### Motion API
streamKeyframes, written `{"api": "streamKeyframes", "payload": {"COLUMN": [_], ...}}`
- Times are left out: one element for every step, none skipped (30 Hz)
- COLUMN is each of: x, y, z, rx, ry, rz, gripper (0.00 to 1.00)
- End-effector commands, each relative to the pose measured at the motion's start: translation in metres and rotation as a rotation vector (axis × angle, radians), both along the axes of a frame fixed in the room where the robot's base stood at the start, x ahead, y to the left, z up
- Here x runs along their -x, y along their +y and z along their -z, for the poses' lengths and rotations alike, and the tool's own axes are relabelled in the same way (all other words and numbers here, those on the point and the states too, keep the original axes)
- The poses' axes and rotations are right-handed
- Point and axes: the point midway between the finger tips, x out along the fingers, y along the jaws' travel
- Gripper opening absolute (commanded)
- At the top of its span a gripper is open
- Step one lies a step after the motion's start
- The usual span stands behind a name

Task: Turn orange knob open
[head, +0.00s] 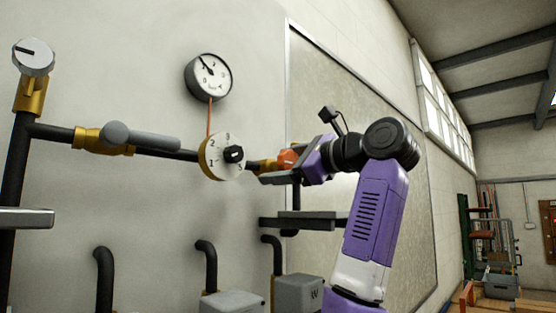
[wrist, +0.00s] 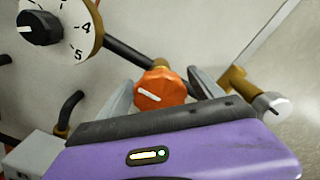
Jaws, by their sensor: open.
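The orange knob (wrist: 160,90) is a ribbed round knob with a white mark that lies nearly level, tilted slightly. It sits on the dark pipe; in the head view (head: 287,157) it is partly hidden by my gripper. My gripper (head: 277,169) reaches in from the right. In the wrist view my gripper (wrist: 157,84) is open, with one grey finger to the left of the knob and one to the right. The knob shows between the fingers; I cannot tell whether either touches it.
A white numbered dial (head: 221,157) with a black knob is just left of the orange knob. A gauge (head: 208,77) hangs above. A grey-handled valve (head: 140,136) is farther left. A small metal-capped brass fitting (wrist: 268,104) is close right of my gripper.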

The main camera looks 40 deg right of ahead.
Motion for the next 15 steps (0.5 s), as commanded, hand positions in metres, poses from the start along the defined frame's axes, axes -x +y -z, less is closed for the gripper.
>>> {"api": "streamKeyframes", "payload": {"x": [-0.0041,-0.0056,-0.0071,-0.0079,-0.0084,-0.0088,-0.0088,-0.0088,-0.0087,-0.0087,-0.0086,-0.0086,-0.0085,-0.0085,-0.0084], "y": [0.0002,0.0003,0.0004,0.0004,0.0005,0.0004,0.0005,0.0004,0.0004,0.0004,0.0004,0.0004,0.0003,0.0003,0.0003], "z": [-0.0009,-0.0007,-0.0002,0.0001,0.0004,0.0006,0.0006,0.0007,0.0007,0.0007,0.0007,0.0006,0.0006,0.0006,0.0006], "rx": [0.0,0.0,0.001,0.001,0.001,0.001,0.001,0.001,0.001,0.001,0.001,0.001,0.001,0.001,0.001], "ry": [0.001,0.0,0.0,0.0,0.0,0.0,0.0,0.0,0.0,0.0,0.0,0.0,-0.001,-0.001,-0.001], "rz": [-0.001,0.0,0.0,0.0,0.0,0.0,0.0,0.0,0.0,0.0,0.0,0.0,0.001,0.001,0.001], "gripper": [0.76,0.76,0.76,0.76,0.76,0.76,0.76,0.76,0.76,0.76,0.76,0.72,0.66,0.6,0.52]}}
